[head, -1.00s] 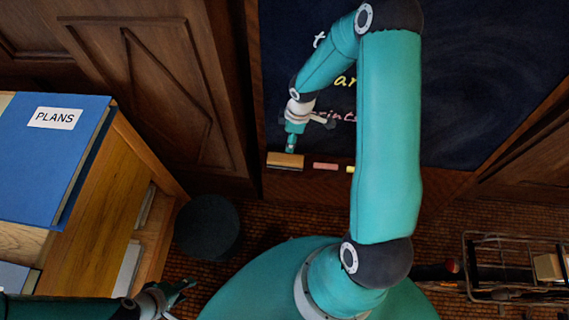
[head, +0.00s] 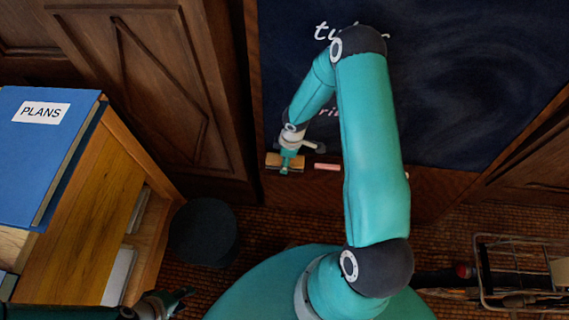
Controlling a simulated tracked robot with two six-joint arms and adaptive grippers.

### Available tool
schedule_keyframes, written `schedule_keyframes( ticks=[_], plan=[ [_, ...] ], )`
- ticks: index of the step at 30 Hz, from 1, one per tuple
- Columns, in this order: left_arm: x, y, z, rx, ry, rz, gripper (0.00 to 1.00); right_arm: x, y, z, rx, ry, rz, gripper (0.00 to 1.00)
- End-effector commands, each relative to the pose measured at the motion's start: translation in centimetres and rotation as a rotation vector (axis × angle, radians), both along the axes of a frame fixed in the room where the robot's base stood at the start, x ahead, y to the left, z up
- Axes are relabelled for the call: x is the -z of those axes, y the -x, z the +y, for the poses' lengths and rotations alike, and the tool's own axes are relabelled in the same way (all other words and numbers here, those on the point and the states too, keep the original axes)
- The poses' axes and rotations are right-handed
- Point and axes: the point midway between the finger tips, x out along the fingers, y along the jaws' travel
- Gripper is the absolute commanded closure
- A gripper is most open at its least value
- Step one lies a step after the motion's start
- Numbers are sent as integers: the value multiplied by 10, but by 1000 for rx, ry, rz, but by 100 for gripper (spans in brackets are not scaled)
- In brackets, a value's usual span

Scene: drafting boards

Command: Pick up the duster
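The duster (head: 299,162), a small tan block with a dark lower edge, lies on the ledge below the blackboard (head: 460,90). My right gripper (head: 288,166) is at the duster, with a teal finger in front of its middle, hiding part of it. Whether its fingers are closed on the duster I cannot tell. My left gripper (head: 184,300) is low at the left, far from the duster, its fingers apart and empty.
A pink chalk (head: 327,167) lies just right of the duster on the ledge. A blue PLANS binder (head: 45,150) lies on a wooden cabinet (head: 85,220) at left. A dark round stool (head: 204,232) stands beside it. A wire basket (head: 520,270) is at lower right.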

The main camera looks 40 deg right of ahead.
Motion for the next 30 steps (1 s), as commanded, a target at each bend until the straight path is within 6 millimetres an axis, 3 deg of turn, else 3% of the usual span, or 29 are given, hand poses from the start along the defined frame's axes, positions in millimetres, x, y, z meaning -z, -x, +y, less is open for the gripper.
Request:
schedule_keyframes(
  ticks=[7,16,25,30],
  plan=[
    [0,0,0,0,0,0,60,1,0,0,0,0,0,35],
    [0,0,0,0,0,0,60,1,0,1,-1,0,0,85],
    [-1,0,0,0,0,0,60,-1,-1,1,-2,0,0,85],
    [-6,0,0,0,0,0,60,-11,-1,1,-2,1,-1,85]
  ],
)
